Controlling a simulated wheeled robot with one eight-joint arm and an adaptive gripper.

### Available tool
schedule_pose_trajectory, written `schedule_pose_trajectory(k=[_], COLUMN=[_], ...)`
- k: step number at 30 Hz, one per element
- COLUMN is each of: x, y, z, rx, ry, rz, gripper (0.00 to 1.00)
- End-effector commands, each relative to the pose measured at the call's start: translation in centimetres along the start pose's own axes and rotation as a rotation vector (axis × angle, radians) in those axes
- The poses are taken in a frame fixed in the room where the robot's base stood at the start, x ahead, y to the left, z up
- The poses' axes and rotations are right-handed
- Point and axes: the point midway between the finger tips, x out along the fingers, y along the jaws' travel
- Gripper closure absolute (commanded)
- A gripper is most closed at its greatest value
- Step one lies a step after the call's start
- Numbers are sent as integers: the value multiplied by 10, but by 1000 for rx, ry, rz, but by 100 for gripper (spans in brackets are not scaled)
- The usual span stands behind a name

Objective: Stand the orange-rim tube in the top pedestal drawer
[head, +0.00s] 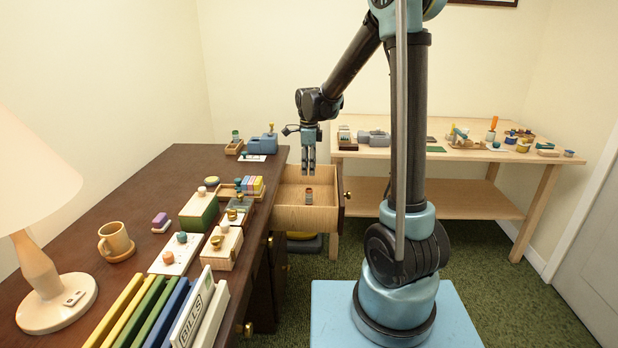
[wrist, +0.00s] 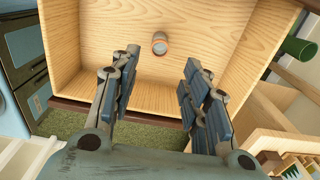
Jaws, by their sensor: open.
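The small tube (head: 308,195) stands upright on the floor of the open pedestal drawer (head: 291,217), with a reddish-orange band. In the wrist view, the tube (wrist: 159,43) shows its round orange-brown rim from above, apart from the drawer walls (wrist: 60,45). My gripper (head: 309,173) points down over the drawer, above the tube. In the wrist view, my gripper (wrist: 158,68) has its fingers wide apart with nothing between them. The tube stands clear of both fingers.
The dark desk (head: 128,187) to the left carries boxes, a mug (head: 116,241), a lamp (head: 55,290) and several books. A light wooden bench (head: 458,152) with tools and pots stands behind at the right. Green carpet (head: 530,275) is clear at the right.

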Motion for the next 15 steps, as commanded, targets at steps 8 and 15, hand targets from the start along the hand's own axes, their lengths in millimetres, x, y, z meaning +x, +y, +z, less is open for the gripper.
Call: schedule_pose_trajectory(k=[8,15], x=[-18,-41], y=[4,39], z=[-6,-50], rx=[-20,-211], ry=[-1,-7], rz=[-2,-26], gripper=[58,58])
